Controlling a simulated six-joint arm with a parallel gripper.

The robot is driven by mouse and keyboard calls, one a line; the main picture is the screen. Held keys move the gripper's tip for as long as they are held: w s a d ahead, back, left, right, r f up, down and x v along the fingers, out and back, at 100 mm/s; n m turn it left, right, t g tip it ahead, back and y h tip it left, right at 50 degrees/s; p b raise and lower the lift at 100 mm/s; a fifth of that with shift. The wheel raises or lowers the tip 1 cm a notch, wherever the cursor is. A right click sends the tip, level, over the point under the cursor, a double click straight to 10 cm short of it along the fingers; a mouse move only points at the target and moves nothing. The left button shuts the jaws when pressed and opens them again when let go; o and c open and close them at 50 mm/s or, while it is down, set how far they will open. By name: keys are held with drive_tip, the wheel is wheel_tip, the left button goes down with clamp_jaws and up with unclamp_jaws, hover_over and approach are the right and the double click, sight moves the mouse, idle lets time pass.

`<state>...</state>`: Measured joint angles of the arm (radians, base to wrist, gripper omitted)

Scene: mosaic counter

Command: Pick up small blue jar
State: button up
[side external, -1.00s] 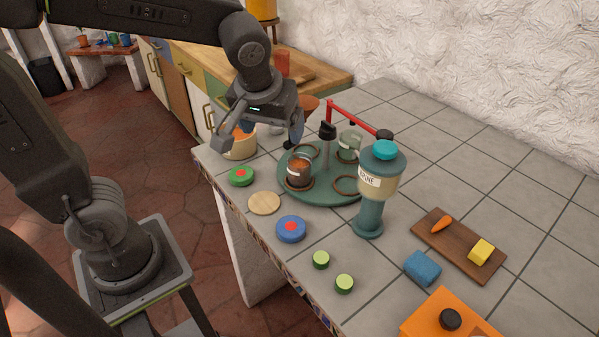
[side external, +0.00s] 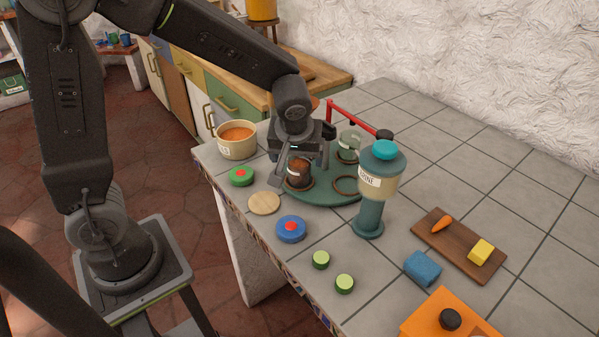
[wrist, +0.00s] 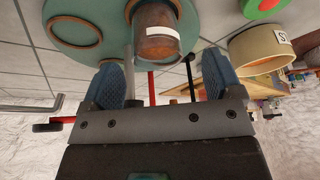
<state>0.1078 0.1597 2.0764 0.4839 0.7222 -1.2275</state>
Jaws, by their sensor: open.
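No jar that is plainly blue shows on the counter. A small glass jar with brown contents (side external: 299,176) stands upright on the left part of the round green turntable (side external: 327,197). The same jar, with a white label, is in the wrist view (wrist: 157,36), in line with the space between my fingers. My gripper (side external: 299,160) is low over the turntable at this jar, partly covering it in the side view. In the wrist view my gripper (wrist: 160,82) is open, with its blue-grey fingers apart and nothing held. I cannot tell if the fingers reach around the jar.
A red bar (side external: 352,116) runs behind. A beige pot (side external: 237,147) is left. A blue lid (side external: 291,230) and a wooden disc (side external: 264,203) lie in front.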

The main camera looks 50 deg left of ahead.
sight(300, 163)
drive_tip(key=x, duration=0.4)
drive_tip(key=shift+w+f, duration=0.2)
drive_tip(key=shift+f, duration=0.05)
drive_tip(key=shift+d, duration=0.1)
drive_tip(key=c, duration=1.1)
drive_tip(key=shift+r, duration=0.15)
